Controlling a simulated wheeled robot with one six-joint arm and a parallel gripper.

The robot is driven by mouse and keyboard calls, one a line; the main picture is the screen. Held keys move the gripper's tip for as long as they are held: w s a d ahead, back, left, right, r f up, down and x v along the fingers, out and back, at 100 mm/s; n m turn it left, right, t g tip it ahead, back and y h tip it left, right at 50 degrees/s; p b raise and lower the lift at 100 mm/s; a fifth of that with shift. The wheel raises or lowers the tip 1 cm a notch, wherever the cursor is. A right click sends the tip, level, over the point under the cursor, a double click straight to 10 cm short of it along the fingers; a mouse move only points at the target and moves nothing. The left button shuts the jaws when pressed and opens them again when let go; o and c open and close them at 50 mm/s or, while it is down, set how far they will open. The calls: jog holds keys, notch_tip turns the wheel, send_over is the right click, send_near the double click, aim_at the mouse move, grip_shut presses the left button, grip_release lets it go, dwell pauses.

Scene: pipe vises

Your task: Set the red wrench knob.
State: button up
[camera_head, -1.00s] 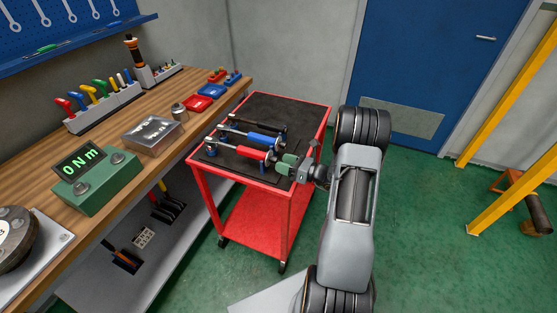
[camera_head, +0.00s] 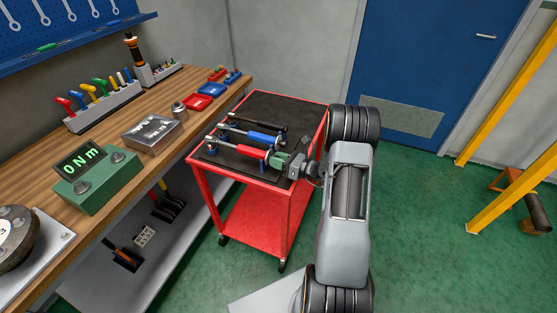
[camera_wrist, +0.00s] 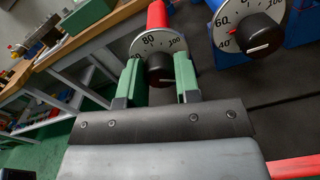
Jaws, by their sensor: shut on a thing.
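The red wrench (camera_head: 243,150) lies on the cart, its red grip toward my gripper. In the wrist view its red grip (camera_wrist: 157,14) ends in a white dial (camera_wrist: 150,41) with numbers such as 80 and 100. The black knob (camera_wrist: 160,69) with a pale line sits in front of that dial. My gripper (camera_wrist: 160,80) has green fingers, one on each side of the knob, shut on it. In the head view my gripper (camera_head: 281,161) is at the red wrench's near right end.
A blue wrench (camera_head: 262,137) lies just behind the red one; its dial (camera_wrist: 236,31) and knob (camera_wrist: 264,34) are close on the right in the wrist view. A black-handled wrench lies beyond. The red cart (camera_head: 327,118) stands beside the wooden bench (camera_head: 120,197). The tester display (camera_head: 80,160) reads 0 Nm.

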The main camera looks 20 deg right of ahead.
jog(key=shift+c, duration=1.4)
jog(key=shift+f+b, duration=0.1)
jog(key=shift+b, duration=0.2)
